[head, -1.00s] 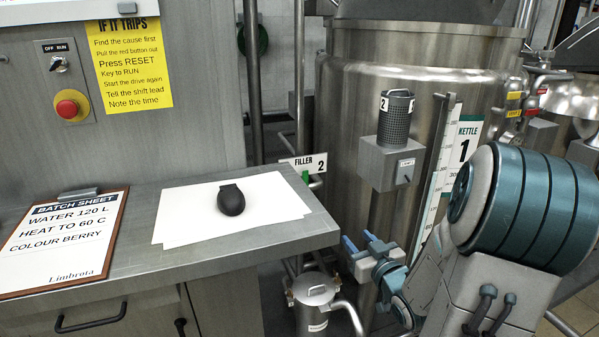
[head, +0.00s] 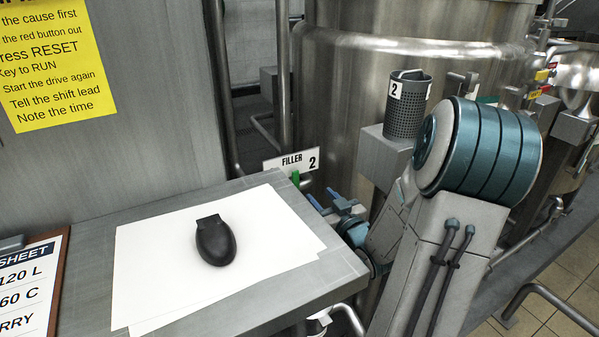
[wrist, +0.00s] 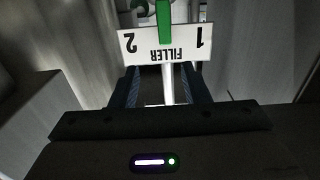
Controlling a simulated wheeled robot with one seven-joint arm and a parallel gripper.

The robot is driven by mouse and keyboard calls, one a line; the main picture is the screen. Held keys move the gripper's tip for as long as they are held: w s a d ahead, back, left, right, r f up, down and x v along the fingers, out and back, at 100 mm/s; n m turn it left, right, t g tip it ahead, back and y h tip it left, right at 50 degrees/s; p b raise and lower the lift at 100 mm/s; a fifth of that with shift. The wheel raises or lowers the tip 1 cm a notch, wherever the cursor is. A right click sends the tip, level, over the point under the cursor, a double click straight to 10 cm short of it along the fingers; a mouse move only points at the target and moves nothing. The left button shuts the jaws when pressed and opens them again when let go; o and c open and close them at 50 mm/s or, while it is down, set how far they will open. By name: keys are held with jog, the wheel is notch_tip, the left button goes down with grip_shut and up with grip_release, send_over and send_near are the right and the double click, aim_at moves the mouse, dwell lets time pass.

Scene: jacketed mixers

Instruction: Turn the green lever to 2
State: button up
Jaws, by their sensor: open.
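The green lever (head: 295,178) shows as a small green piece at the lower edge of the white FILLER sign (head: 290,162), beyond the steel table's corner. In the wrist view the green lever (wrist: 163,22) stands straight along the picture, overlapping the middle of the upside-down FILLER sign (wrist: 185,50), between the 2 on the left and the 1 on the right. My gripper (head: 323,199) is open just below and right of the lever in the head view. In the wrist view my gripper (wrist: 161,88) has its fingers apart, short of the lever, with nothing held.
A steel table (head: 345,268) with white paper (head: 150,250) and a black object (head: 216,241) lies left of my arm. A large steel kettle (head: 340,90) stands behind, with a grey perforated cup (head: 405,115) on a box. A vertical pipe (head: 284,80) rises behind the sign.

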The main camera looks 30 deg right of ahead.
aim_at(296, 174)
jog(key=w, duration=0.8)
jog(key=w+a, duration=0.1)
jog(key=w, duration=0.2)
jog(key=shift+w+a+p, duration=0.1)
jog(key=shift+w+p, duration=0.2)
jog(key=shift+w, duration=0.1)
